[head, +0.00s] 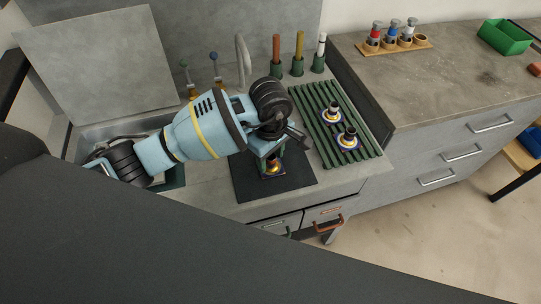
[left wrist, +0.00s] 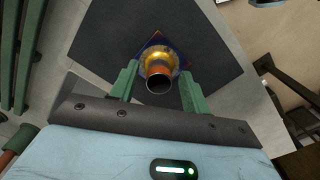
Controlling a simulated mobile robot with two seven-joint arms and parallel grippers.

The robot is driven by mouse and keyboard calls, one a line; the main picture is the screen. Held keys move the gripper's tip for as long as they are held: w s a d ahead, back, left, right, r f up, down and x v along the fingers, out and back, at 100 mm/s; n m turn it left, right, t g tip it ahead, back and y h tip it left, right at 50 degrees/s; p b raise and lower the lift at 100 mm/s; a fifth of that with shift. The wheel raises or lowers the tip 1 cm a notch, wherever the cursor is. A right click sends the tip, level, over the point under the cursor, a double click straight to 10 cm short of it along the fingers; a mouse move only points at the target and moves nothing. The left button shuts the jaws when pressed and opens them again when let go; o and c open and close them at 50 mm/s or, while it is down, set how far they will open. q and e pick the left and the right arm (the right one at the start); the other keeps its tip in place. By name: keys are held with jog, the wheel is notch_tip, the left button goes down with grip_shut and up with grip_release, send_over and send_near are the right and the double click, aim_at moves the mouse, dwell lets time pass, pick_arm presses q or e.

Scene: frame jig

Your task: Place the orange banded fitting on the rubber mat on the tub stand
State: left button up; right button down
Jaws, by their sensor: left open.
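The orange banded fitting (head: 273,168) stands on the black rubber mat (head: 300,184) on the tub stand's grey top. In the left wrist view the fitting (left wrist: 160,71) shows a dark open tube end, an orange band, a yellow collar and a blue-purple square base on the mat (left wrist: 105,40). My left gripper (head: 270,157) reaches down over it. Its green fingers (left wrist: 159,76) are open, one on each side of the fitting, with a visible gap on at least the right side. My right gripper is not in view.
A green slatted rack (head: 325,145) right of the mat holds two similar fittings (head: 331,113). Orange, yellow and white rods (head: 299,45) stand in green holders behind. A sink (head: 100,130) lies left. A wooden holder (head: 395,45) and green bin (head: 504,37) sit on the right counter.

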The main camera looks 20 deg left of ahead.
aim_at(271, 157)
pick_arm(q)
notch_tip(271, 157, up, 12)
dwell(0.4)
